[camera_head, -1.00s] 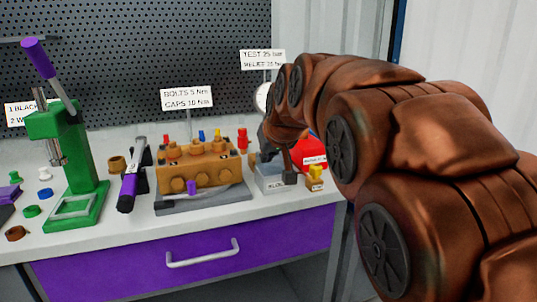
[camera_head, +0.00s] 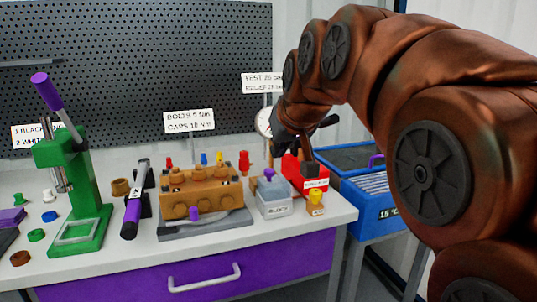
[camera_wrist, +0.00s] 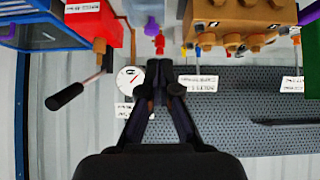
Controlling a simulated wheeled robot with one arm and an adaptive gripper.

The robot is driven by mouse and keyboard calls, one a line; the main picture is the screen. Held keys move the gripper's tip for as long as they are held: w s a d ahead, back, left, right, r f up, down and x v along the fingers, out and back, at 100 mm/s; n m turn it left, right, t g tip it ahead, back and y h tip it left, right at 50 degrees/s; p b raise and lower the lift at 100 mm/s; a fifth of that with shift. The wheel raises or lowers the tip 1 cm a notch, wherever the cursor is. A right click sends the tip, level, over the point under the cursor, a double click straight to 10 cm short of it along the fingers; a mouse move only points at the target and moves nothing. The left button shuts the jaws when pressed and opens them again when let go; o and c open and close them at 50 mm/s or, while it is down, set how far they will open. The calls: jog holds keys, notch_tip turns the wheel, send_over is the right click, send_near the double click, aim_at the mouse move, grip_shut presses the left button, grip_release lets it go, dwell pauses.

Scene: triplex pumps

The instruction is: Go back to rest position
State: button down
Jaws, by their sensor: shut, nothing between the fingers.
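My gripper (camera_head: 308,163) is shut and empty. The round gauge (camera_wrist: 130,79) shows just left of the fingers there.
The orange pump block (camera_head: 205,192) sits on a grey base at mid-bench. A green press (camera_head: 75,190) and purple-handled tool (camera_head: 133,212) stand left. A blue crate (camera_head: 372,212) is right of the bench. The red box's black handle (camera_wrist: 65,97) sticks out near my gripper.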

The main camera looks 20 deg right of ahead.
jog(key=s+a+f+g, duration=0.1)
jog(key=s+f+g, duration=0.2)
jog(key=s+f, duration=0.5)
jog(key=s+a+f+g, duration=0.25)
jog(key=s+f, duration=0.25)
jog(key=f, duration=0.8)
jog(key=s+f+g, duration=0.3)
jog(key=s+f, duration=0.3)
jog(key=s, duration=0.3)
jog(key=s+f+g, duration=0.3)
jog(key=s+f, duration=0.3)
jog(key=s, duration=0.3)
jog(key=s+p+v, duration=0.2)
jog(key=p+v, duration=1)
jog(key=s+r+p+v, duration=0.1)
jog(key=s+p+v, duration=0.2)
jog(key=p+v, duration=0.8)
jog(key=shift+s+d+r+t+p, duration=0.3)
jog(key=shift+s+r+t+p, duration=0.1)
jog(key=shift+r, duration=0.45)
